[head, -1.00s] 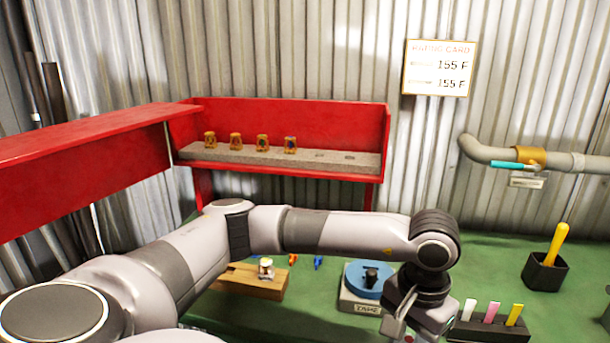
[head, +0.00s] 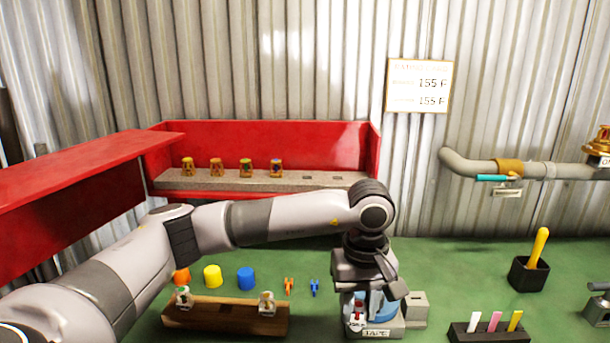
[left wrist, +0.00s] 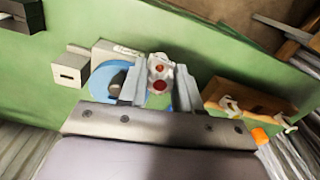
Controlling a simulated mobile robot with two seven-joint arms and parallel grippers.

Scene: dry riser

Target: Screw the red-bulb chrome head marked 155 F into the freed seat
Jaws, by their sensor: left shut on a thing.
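My left gripper (head: 360,308) is over the blue tape disc on its grey stand. It is shut on a small chrome head with a red bulb (head: 356,320). In the left wrist view the chrome head (left wrist: 158,75) sits between the two fingers (left wrist: 155,92), with red spots showing. Any 155 F marking on it is too small to read. The rating card (head: 419,86) on the wall shows 155 F twice. A pipe (head: 470,164) runs along the wall at the right; I cannot tell which place is the freed seat. My right gripper is not in view.
A wooden block (head: 225,318) holds two other chrome heads (head: 183,297). Orange, yellow and blue caps (head: 246,279) stand behind it. A red shelf (head: 320,148) carries several brass heads. A black cup (head: 528,274) and a marker rack (head: 489,334) stand right.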

